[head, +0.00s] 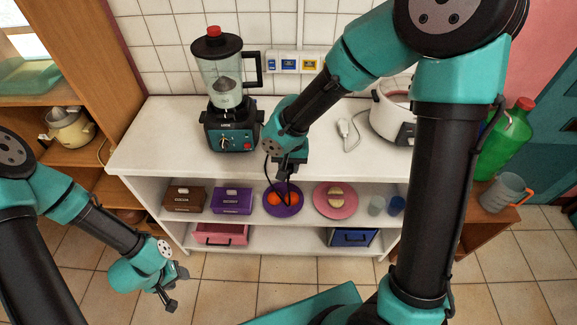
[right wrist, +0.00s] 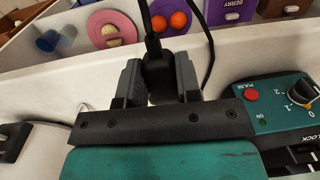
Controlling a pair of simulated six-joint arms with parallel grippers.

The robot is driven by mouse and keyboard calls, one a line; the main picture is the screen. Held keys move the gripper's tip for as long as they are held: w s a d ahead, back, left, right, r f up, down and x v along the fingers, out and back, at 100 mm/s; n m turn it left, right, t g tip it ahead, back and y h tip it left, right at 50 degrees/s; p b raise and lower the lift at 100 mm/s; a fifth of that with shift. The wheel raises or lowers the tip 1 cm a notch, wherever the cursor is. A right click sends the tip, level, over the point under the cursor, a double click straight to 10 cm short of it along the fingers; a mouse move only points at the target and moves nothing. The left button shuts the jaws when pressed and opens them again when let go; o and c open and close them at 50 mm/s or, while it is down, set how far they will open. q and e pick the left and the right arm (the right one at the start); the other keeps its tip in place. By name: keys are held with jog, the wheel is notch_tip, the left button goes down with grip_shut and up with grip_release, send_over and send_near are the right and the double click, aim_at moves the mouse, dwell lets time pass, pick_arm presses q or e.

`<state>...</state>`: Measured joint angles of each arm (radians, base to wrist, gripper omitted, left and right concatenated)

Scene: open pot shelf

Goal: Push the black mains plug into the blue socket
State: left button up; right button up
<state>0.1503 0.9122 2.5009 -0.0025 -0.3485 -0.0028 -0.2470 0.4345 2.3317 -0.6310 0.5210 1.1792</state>
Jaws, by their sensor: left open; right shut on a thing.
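My right gripper (right wrist: 158,82) is shut on the black mains plug (right wrist: 157,72), which sits between its fingers with its cable running up the right wrist view. In the head view my right gripper (head: 290,172) hangs at the counter's front edge, right of the blender, and the plug is hard to make out there. The wall socket strip carries a blue socket (head: 272,64) at its left end, behind the counter and apart from the gripper. My left gripper (head: 175,290) is open and empty, low in front of the shelf at the left.
A blender (head: 229,95) stands on the white counter (head: 165,125), left of my right arm. A white cooker (head: 393,115) and a pale plug with cable (head: 343,128) lie to the right. A purple plate (head: 283,210) with orange fruits and a pink plate (head: 322,206) are below.

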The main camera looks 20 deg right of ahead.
jog(key=w+d, duration=0.1)
jog(key=w, duration=0.2)
jog(key=w+d+r+m, duration=0.1)
jog(key=w+d, duration=0.1)
jog(key=w, duration=0.1)
jog(key=w+d+r+m, duration=0.1)
jog(key=w, duration=0.2)
jog(key=shift+w+d+r, duration=0.1)
jog(key=shift+d, duration=0.05)
jog(key=w+d+r+m, duration=0.4)
jog(key=w+d, duration=0.4)
jog(key=w, duration=0.2)
jog(key=w+a+r+n, duration=0.3)
jog(key=w+r+n, duration=0.1)
jog(key=w+n, duration=0.1)
jog(key=shift+a+n+h, duration=0.3)
jog(key=shift+a+n, duration=0.1)
jog(key=shift+w, duration=0.1)
jog(key=w+d, duration=0.2)
jog(key=w, duration=0.3)
jog(key=shift+w+d, duration=0.15)
jog(key=shift+w, duration=0.15)
jog(key=shift+w, duration=0.15)
jog(key=shift+w+d, duration=0.2)
jog(key=shift+w, duration=0.15)
jog(key=shift+w+d, duration=0.25)
jog(key=shift+w, duration=0.35)
jog(key=shift+w+d, duration=0.2)
jog(key=shift+w, duration=0.35)
dwell(0.4)
